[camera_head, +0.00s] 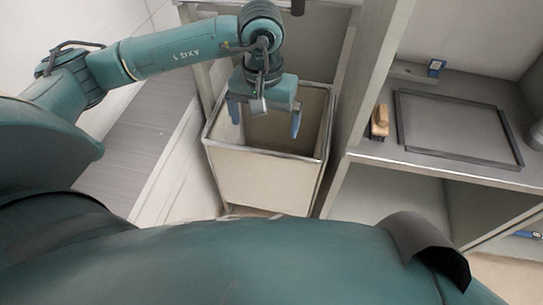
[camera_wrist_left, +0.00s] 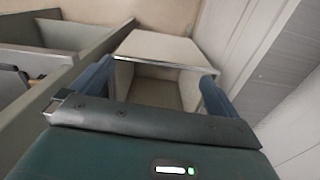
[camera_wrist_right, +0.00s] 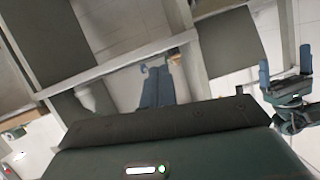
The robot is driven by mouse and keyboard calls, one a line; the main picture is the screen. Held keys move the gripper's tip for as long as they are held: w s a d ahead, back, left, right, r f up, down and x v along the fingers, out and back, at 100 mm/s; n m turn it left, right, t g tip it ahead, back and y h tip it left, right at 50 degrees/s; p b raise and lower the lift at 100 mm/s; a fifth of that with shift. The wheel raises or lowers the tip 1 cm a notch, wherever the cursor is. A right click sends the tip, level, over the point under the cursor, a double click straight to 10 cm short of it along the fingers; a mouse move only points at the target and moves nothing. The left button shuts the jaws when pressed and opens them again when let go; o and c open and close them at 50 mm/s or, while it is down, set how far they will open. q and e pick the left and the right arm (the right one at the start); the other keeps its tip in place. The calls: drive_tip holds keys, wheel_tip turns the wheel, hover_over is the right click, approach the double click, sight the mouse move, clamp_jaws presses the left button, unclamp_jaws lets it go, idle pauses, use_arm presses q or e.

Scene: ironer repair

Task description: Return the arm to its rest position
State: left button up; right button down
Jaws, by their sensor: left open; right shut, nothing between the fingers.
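My left arm reaches in from the left in the head view, and its left gripper (camera_head: 265,119) points down over an open pale bin (camera_head: 262,180). Its two blue fingers are wide apart with nothing between them. In the left wrist view the same gripper (camera_wrist_left: 155,82) frames the bin (camera_wrist_left: 165,47). My right gripper (camera_wrist_right: 161,72) shows only in the right wrist view, its blue fingers together and empty. The open left gripper (camera_wrist_right: 285,72) also shows at the right of that view.
A post (camera_head: 345,110) separates bin and bench. A grey ridged panel (camera_head: 135,155) lies to the left.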

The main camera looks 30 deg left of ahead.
use_arm(q)
drive_tip(key=shift+s+d+r+m, duration=0.2)
drive_tip(key=shift+s+r+m, duration=0.1)
drive_tip(key=shift+s+m, duration=0.3)
use_arm(e)
drive_tip(key=shift+s+r, duration=0.2)
drive_tip(key=shift+s, duration=0.2)
